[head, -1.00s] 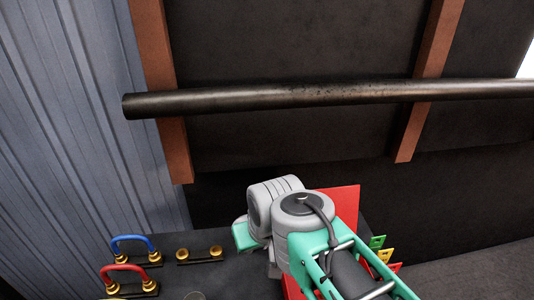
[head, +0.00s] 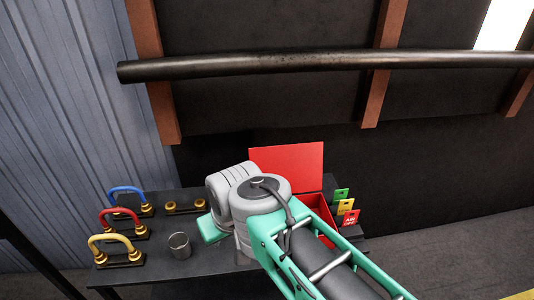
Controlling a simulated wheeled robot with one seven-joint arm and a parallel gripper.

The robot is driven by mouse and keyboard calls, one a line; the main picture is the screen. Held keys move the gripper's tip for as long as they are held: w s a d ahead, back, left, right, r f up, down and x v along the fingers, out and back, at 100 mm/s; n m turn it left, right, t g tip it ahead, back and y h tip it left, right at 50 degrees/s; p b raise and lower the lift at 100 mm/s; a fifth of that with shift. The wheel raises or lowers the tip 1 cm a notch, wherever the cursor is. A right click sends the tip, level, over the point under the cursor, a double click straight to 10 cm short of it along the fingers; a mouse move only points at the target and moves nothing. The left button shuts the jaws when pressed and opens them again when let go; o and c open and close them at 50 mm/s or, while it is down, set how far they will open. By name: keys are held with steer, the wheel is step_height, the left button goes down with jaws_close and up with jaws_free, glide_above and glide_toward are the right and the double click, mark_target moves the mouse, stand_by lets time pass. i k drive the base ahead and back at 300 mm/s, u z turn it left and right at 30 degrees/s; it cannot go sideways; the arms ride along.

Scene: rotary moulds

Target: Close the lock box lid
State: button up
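The red lock box (head: 321,211) stands on the dark table, partly hidden behind my grey and green arm. Its red lid (head: 288,163) stands up open at the back of the box, its flat face toward me. The box's front and left side are covered by my arm. My gripper's fingers do not show; the arm's joint housings hide the end of the arm, and I cannot tell how far it is from the lid.
Blue, red and yellow padlock shackles (head: 108,241) stand on the left of the dark table (head: 190,262), with an empty brass-ringed holder (head: 186,206) and a metal cup (head: 180,245). A dark pipe (head: 250,64) crosses the wall above.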

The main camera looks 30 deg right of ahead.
mark_target(301, 165)
steer(key=u, duration=2.8)
steer(key=k, duration=2.8)
steer(key=z, duration=0.55)
steer(key=i, duration=0.45)
steer(key=z, duration=0.1)
